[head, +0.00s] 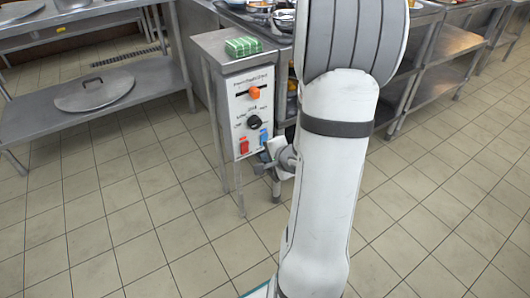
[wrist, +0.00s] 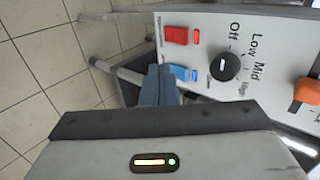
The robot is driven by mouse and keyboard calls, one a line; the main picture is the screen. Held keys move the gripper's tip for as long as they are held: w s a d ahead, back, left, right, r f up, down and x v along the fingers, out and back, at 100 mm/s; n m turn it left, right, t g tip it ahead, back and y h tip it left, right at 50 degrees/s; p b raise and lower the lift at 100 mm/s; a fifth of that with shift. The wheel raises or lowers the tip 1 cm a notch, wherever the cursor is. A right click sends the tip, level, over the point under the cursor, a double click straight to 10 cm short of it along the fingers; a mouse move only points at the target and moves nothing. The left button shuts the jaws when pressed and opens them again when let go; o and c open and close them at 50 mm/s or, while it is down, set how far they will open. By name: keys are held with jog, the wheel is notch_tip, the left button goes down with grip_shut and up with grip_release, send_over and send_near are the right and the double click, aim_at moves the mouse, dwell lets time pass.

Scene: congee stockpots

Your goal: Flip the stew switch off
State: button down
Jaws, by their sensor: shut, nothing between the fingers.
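The control panel (head: 249,110) is a white plate on the front of a steel stand. Low on it are a red switch (head: 244,146) and a blue switch (head: 263,135). In the wrist view the red switch (wrist: 176,35) and the blue switch (wrist: 180,73) each have a lit lamp beside them. Their small labels are too blurred to tell which is the stew switch. My gripper (wrist: 158,70) is shut and empty, its fingertips right beside the blue switch; I cannot tell whether they touch. In the head view my gripper (head: 268,158) is partly hidden by my arm.
A black knob (wrist: 224,66) with Off, Low, Mid and High marks and an orange slider (wrist: 307,90) share the panel. A green sponge-like block (head: 243,46) lies on top of the stand. A steel shelf (head: 150,92) with a pot lid (head: 95,92) is at left. The tiled floor is clear.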

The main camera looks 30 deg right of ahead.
jog(key=p, duration=0.2)
jog(key=b, duration=0.6)
send_near(246, 148)
jog(key=w+f, duration=0.3)
jog(key=f, duration=0.1)
jog(key=shift+w+a, duration=0.25)
jog(key=shift+w, duration=0.5)
jog(key=shift+r, duration=0.1)
jog(key=shift+w+a+r+p, duration=0.3)
jog(key=shift+a+r+p, duration=0.1)
jog(key=shift+p, duration=0.65)
jog(key=shift+s+d+f+b, duration=0.1)
jog(key=shift+d+f+b, duration=0.2)
jog(key=shift+f+b, duration=0.1)
jog(key=shift+d, duration=0.15)
jog(key=shift+r, duration=0.1)
